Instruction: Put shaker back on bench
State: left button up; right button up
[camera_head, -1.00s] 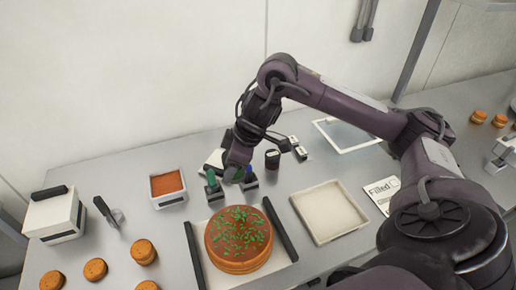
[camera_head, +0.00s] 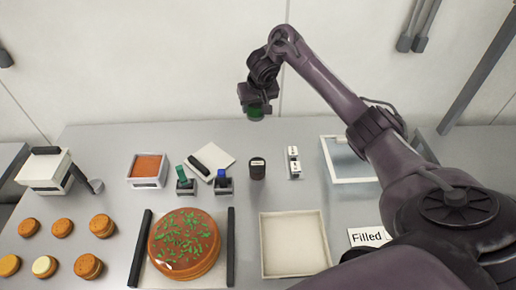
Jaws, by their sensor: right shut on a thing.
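My right gripper (camera_head: 257,102) is raised in front of the back wall, above the far part of the bench (camera_head: 325,205). It is shut on a small dark green thing, which looks like the shaker (camera_head: 256,113); the fingers hide most of it. The shaker is clear of the bench top. A large round orange-brown cake (camera_head: 184,245) with green sprinkles sits at the front between two dark rails. My left gripper is not in view.
On the bench stand a dark lidded jar (camera_head: 257,168), green (camera_head: 185,181) and blue (camera_head: 223,181) tools in dark holders, and a tub of orange filling (camera_head: 148,170). An empty cream tray (camera_head: 295,244) lies right of the cake. Several small rounds (camera_head: 62,228) are at left.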

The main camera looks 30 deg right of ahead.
notch_tip(320, 180, down, 12)
jog(key=b, duration=0.5)
jog(key=shift+d+f+b, duration=0.1)
jog(key=shift+b, duration=0.3)
jog(key=shift+f, duration=0.5)
notch_tip(320, 180, down, 4)
jog(key=shift+f, duration=0.1)
jog(key=shift+f, duration=0.1)
jog(key=o, duration=0.6)
jog(key=shift+f, duration=0.1)
jog(key=o, duration=0.4)
jog(key=shift+o, duration=0.2)
